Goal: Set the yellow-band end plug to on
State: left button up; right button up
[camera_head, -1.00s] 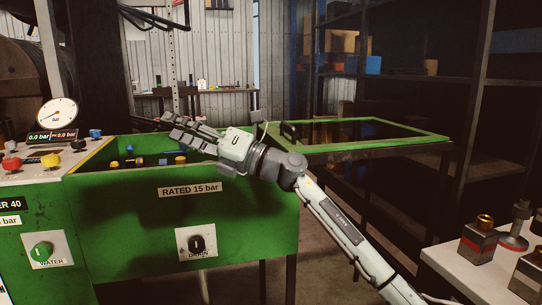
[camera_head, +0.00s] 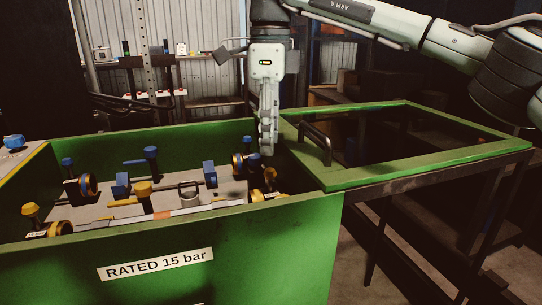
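The green test tank (camera_head: 220,245), labelled "RATED 15 bar", stands open and holds several blue and yellow fittings. Near its right end are a yellow-topped fitting (camera_head: 270,176) and a blue and yellow round fitting (camera_head: 239,163). I cannot tell which is the yellow-band end plug. My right gripper (camera_head: 267,150) points down over the tank's right end, just above and behind the right fittings. Its fingers are seen edge-on, so their opening is unclear. My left gripper is out of view.
The green-framed lid (camera_head: 430,172) with a dark panel and a handle (camera_head: 315,143) lies open to the right of the tank. A bench (camera_head: 185,102) with small items stands behind. A blue knob (camera_head: 14,142) is at the far left.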

aim_at(270, 172)
jog(key=shift+d+f, duration=0.15)
jog(key=shift+f, duration=0.2)
jog(key=f, duration=0.7)
jog(key=shift+s, duration=0.2)
jog(key=shift+c, duration=0.3)
jog(key=shift+r, duration=0.1)
grip_shut()
